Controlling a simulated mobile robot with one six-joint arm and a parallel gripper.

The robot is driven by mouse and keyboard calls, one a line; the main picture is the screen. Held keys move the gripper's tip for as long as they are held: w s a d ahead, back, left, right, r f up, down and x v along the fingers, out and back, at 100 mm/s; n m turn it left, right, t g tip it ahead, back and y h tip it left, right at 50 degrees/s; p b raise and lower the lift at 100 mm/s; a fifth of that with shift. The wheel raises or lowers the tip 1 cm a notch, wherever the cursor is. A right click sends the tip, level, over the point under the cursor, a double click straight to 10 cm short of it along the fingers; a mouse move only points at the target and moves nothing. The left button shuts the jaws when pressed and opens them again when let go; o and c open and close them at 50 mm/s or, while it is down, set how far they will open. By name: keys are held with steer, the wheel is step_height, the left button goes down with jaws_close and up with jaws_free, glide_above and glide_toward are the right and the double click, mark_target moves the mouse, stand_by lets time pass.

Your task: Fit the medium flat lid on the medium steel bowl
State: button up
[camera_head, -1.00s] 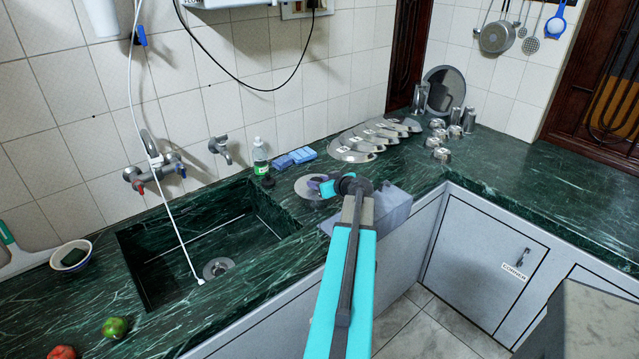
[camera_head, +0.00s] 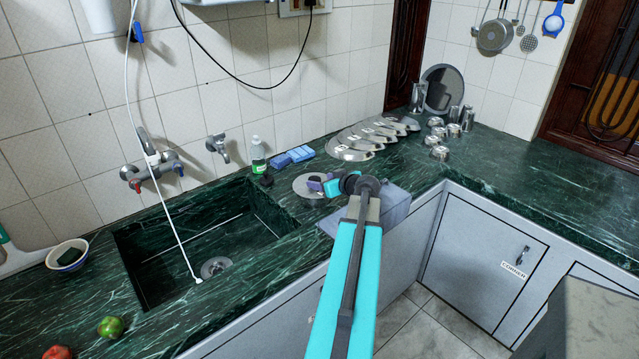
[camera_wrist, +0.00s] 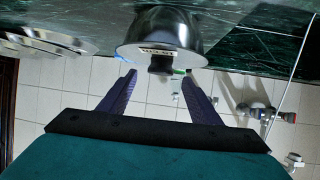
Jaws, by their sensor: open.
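A round steel lid (camera_head: 303,186) lies level by the right end of the sink, partly hidden by my gripper. In the wrist view, where the scene is upside down, the flat lid (camera_wrist: 135,52) with a label and black knob (camera_wrist: 160,66) lies against the rim of a shiny steel bowl (camera_wrist: 165,22). It looks to be on the bowl; whether it is fully seated I cannot tell. The label is too small to read. My gripper (camera_wrist: 160,73) is open, its purple fingers apart on either side of the knob's end. It also shows in the head view (camera_head: 318,183).
Several steel lids (camera_head: 350,152) lean in a row by the wall, with small steel vessels (camera_head: 440,152) beside them. Blue sponges (camera_head: 290,158) and a green bottle (camera_head: 258,154) stand behind the lid.

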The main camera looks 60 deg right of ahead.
steer(key=b+v, duration=0.2)
steer(key=v, duration=0.8)
steer(key=shift+b, duration=0.3)
steer(key=shift+s, duration=0.15)
stand_by(0.6)
